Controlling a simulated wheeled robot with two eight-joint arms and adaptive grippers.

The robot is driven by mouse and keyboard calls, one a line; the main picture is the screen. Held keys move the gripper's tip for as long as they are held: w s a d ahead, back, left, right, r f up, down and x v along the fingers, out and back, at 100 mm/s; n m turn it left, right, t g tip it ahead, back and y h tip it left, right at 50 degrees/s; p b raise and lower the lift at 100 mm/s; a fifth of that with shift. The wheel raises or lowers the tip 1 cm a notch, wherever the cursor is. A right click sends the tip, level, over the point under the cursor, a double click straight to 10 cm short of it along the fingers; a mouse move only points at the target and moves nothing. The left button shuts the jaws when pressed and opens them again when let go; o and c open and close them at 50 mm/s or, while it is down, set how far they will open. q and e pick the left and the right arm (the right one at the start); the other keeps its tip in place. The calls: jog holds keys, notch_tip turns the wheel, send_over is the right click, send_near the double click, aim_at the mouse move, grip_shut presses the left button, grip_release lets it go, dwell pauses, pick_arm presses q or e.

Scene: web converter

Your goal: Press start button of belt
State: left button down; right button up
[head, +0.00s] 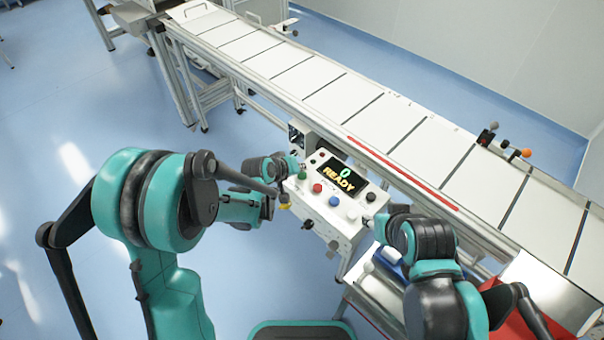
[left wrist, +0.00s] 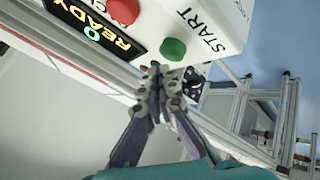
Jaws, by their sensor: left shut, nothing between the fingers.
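The white control box (head: 325,215) stands beside the belt and carries a row of buttons. The green button (head: 302,176) is at the left end of the row; in the left wrist view the green button (left wrist: 173,49) sits beside the word START. My left gripper (head: 298,168) is close to the green button. In the left wrist view its fingertips (left wrist: 158,72) are together, empty, and just below the green button; I cannot tell whether they touch it. The display (head: 338,178) reads 0 and READY. My right gripper (head: 369,221) is near the box's right end, its fingers mostly hidden.
A red button (head: 317,188), a blue button (head: 334,201) and a white button (head: 352,214) follow the green one. The long conveyor belt (head: 340,97) runs behind the box, with a red strip (head: 405,176) along its near edge. Open blue floor lies at left.

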pick_arm(q)
jog(key=shift+f, duration=0.1)
jog(key=shift+f+b, duration=0.35)
jog(key=shift+b, duration=0.15)
